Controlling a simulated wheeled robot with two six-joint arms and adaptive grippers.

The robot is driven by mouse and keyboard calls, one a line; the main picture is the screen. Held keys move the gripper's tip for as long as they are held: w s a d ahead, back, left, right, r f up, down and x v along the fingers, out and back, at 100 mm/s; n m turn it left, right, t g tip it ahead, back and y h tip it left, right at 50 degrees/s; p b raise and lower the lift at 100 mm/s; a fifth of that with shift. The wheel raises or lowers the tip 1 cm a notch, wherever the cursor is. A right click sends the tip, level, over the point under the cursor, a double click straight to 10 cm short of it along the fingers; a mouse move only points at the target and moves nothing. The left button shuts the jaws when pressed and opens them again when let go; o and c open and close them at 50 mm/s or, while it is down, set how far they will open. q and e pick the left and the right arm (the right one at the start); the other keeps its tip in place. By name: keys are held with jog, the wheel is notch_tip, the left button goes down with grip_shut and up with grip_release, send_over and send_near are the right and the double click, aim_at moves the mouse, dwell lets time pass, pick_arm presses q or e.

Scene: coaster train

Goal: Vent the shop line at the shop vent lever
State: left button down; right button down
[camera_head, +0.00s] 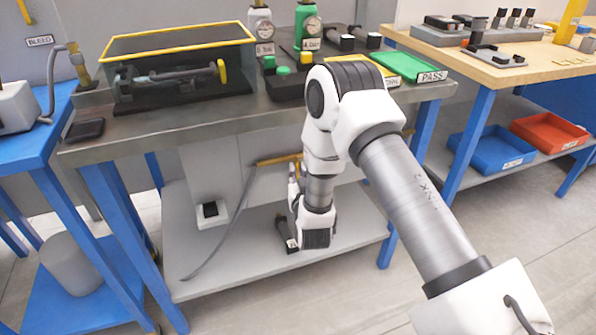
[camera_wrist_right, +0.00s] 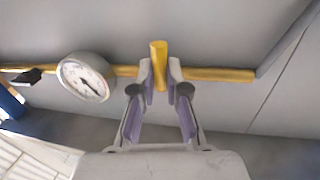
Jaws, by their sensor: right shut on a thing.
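The shop vent lever (camera_wrist_right: 158,52) is a short yellow handle standing out from a yellow pipe (camera_wrist_right: 218,75) in the right wrist view. My right gripper (camera_wrist_right: 160,75) is shut on this lever, with one finger on each side of it. A round white-faced gauge (camera_wrist_right: 86,77) sits on the pipe to the left of the fingers. In the head view the yellow pipe (camera_head: 278,160) shows under the workbench, and my right gripper (camera_head: 294,170) is beside its right end. My own arm hides much of this area, and the lever is hard to make out there. My left gripper is out of view.
The steel workbench top (camera_head: 180,125) is above my right gripper, and a grey lower shelf (camera_head: 240,262) is below it. A grey hose (camera_head: 232,220) hangs from the pipe. A yellow-edged test box (camera_head: 180,70) and a green PASS tray (camera_head: 410,66) stand on the bench.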

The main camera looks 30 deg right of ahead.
jog(key=m+y, duration=0.1)
jog(key=m, duration=0.4)
jog(key=r+m+y+b, duration=0.1)
jog(key=m, duration=0.4)
jog(key=a+r+m+y, duration=0.1)
jog(key=m, duration=0.4)
jog(key=shift+w+a+g+y+b, duration=0.1)
jog(key=shift+w+g+y+b, duration=0.1)
jog(key=shift+g+y+b, duration=0.2)
dwell(0.3)
jog(key=c, duration=1.3)
grip_release()
jog(key=shift+o, duration=0.5)
jog(key=shift+s, duration=0.1)
